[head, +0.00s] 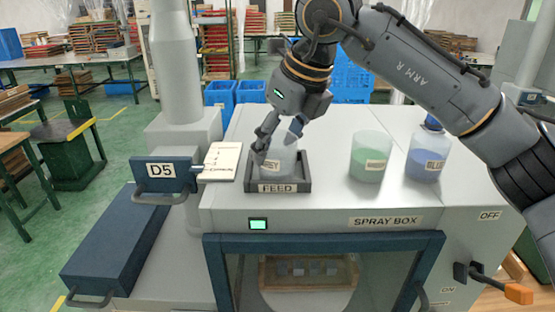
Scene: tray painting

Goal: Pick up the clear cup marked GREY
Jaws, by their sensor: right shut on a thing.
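The clear cup with grey contents (281,163) stands in the dark square tray marked FEED (305,184) on top of the spray box. Its label is partly covered by a finger and I cannot read it fully. My right gripper (277,146) reaches down from above and is shut on this cup, with a finger at its left side. The cup looks upright and I cannot tell whether it is lifted from the tray floor. My left gripper is not in view.
A cup with green contents (371,158) and a cup with blue contents (426,157) stand to the right on the spray box top (325,205). A D5 block (167,174) and a pale card (222,161) are at the left. An orange-tipped lever (518,294) sticks out at the lower right.

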